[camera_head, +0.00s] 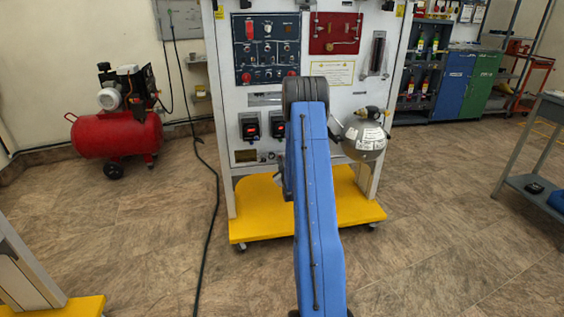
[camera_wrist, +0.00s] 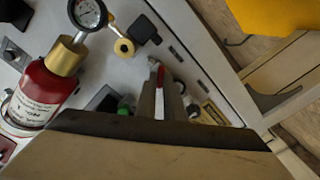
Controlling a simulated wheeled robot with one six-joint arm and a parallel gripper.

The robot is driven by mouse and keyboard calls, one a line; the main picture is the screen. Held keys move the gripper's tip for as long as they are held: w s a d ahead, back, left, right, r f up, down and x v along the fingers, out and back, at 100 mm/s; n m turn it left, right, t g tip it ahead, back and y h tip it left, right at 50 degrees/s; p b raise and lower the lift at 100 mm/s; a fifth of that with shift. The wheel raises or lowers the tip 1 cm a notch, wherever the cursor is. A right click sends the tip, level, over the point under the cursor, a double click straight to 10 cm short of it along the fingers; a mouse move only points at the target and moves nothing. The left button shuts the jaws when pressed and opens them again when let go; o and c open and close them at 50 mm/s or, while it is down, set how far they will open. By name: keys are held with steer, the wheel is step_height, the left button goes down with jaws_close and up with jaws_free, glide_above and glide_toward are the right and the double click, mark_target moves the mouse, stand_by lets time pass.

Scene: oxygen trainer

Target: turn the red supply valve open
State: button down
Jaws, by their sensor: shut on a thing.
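The red supply valve shows in the wrist view as a narrow red handle (camera_wrist: 160,76) standing out from the light grey panel (camera_wrist: 205,65). My gripper (camera_wrist: 160,88) is at the handle, with one grey finger on each side, shut on it. The valve's body and the lower part of the handle are hidden behind the fingers and my wrist. In the head view my blue arm reaches up to the white trainer panel (camera_head: 225,80) and hides both the gripper and the valve. I cannot tell the handle's exact turn angle.
Close to the gripper are a red bottle (camera_wrist: 42,95) with a brass neck, a pressure gauge (camera_wrist: 88,14), a brass fitting (camera_wrist: 124,47) and a green knob (camera_wrist: 124,109). A grey round vessel (camera_head: 364,137) stands right of my arm. The trainer has a yellow wheeled base (camera_head: 262,222).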

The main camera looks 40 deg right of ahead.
steer(key=shift+a+f+n, duration=0.1)
steer(key=shift+n, duration=2.45)
steer(key=shift+f+n, duration=0.1)
steer(key=shift+n, duration=2.45)
steer(key=c, duration=1.9)
jaws_free()
steer(key=shift+o, duration=0.2)
steer(key=v, duration=1.7)
steer(key=shift+s, duration=0.2)
